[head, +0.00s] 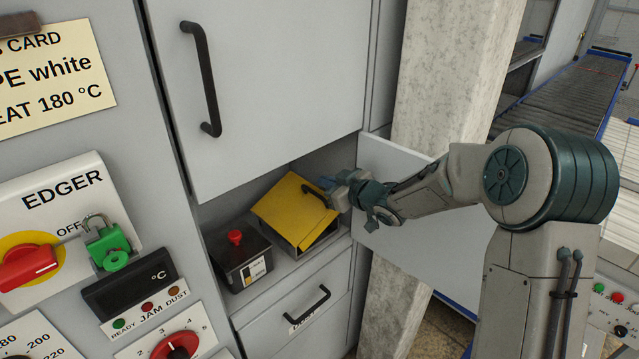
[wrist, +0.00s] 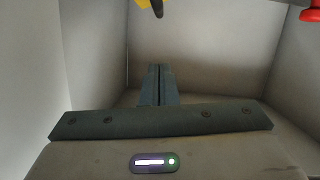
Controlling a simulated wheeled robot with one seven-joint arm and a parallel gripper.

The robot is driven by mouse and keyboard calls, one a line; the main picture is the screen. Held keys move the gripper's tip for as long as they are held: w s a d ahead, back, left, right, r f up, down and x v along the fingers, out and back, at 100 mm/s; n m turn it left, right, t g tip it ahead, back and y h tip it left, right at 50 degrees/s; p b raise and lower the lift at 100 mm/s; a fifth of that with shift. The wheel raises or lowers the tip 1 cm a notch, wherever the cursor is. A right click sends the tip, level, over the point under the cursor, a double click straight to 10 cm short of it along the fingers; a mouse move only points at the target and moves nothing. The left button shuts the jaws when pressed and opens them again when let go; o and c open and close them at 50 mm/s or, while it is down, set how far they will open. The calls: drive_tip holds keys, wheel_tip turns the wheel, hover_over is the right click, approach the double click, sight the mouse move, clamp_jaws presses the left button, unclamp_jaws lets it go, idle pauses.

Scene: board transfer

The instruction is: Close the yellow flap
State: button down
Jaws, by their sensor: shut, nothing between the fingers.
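The yellow flap (head: 287,212) is the lid of a grey box (head: 318,238) in the open cabinet compartment. It is tilted, with its right side raised above the box, and a dark handle (head: 314,194) sits near its upper right edge. My gripper (head: 332,184) is shut and empty beside the handle; I cannot tell whether it touches the flap. In the wrist view my gripper (wrist: 160,68) points at the compartment's back wall, its fingers together. A small piece of the yellow flap (wrist: 143,3) shows at the top edge there.
A dark box with a red knob (head: 236,238) stands left of the flap's box. An open grey door (head: 395,165) hangs right of the compartment, behind my arm. A closed drawer (head: 300,325) is below, a cupboard door (head: 270,80) above. A marble-like column (head: 440,75) stands behind.

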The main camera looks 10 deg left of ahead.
drive_tip(key=v, duration=0.6)
drive_tip(key=n+t+b, duration=0.1)
drive_tip(key=n+b, duration=0.2)
drive_tip(key=n, duration=0.1)
hover_over(316, 213)
drive_tip(key=shift+h, duration=0.4)
drive_tip(key=f, duration=0.5)
drive_tip(key=shift+s+a+f, duration=0.15)
drive_tip(key=shift+s+f, duration=0.1)
drive_tip(key=shift+w+d+f+t, duration=0.25)
drive_tip(key=shift+w+f+t, duration=0.05)
drive_tip(key=shift+f, duration=0.3)
drive_tip(key=shift+a+f, duration=0.1)
